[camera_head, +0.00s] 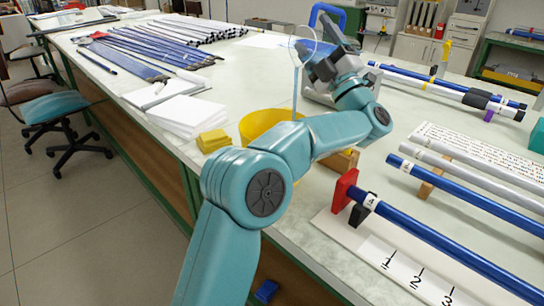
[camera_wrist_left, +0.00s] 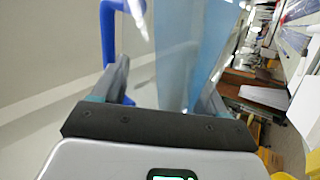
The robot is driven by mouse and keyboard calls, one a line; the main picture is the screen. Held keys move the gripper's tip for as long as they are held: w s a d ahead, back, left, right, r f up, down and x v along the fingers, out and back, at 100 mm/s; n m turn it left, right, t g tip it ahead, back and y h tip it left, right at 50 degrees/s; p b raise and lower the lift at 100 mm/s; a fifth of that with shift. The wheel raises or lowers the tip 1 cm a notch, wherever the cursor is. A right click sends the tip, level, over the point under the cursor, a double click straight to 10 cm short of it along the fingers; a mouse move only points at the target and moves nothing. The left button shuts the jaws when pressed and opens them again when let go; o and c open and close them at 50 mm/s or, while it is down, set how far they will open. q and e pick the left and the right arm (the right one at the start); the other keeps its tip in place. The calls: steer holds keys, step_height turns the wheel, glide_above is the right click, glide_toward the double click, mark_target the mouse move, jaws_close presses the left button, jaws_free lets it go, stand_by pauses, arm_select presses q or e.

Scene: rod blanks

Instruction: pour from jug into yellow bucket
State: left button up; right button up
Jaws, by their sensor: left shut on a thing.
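The jug (camera_head: 304,46) is clear with a blue handle and is tilted above the yellow bucket (camera_head: 262,120) in the head view. A thin pale blue stream (camera_head: 294,92) falls from its lip toward the bucket. My left gripper (camera_head: 318,62) is shut on the jug, up and to the right of the bucket. The left wrist view shows the jug's blue translucent body (camera_wrist_left: 188,50) and blue handle beyond the fingers (camera_wrist_left: 165,80). My right gripper is out of view.
A white paper stack (camera_head: 173,113) and a yellow block (camera_head: 214,141) lie left of the bucket. Blue and white rods on a numbered board (camera_head: 372,250) and wooden supports fill the right. Blue rods (camera_head: 150,50) lie at the far left.

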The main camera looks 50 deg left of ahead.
arm_select(q)
steer(key=shift+f, duration=0.1)
stand_by(0.5)
steer(key=shift+s+f+n+g+b, duration=0.1)
steer(key=shift+f+n+g+b, duration=0.2)
steer(key=shift+n+g+b, duration=0.4)
steer(key=shift+f, duration=0.1)
stand_by(0.5)
steer(key=shift+s+f+n+g+b, duration=0.1)
steer(key=shift+f+n+g+b, duration=0.25)
steer(key=shift+n+b, duration=0.35)
steer(key=shift+g, duration=0.25)
stand_by(0.3)
steer(key=shift+f+n+g+b, duration=0.2)
steer(key=shift+n+g+b, duration=0.1)
steer(key=shift+b, duration=0.15)
steer(key=shift+s+n, duration=0.3)
steer(key=shift+n, duration=0.1)
steer(key=shift+f+b, duration=0.1)
steer(key=shift+b, duration=0.2)
stand_by(0.4)
stand_by(0.5)
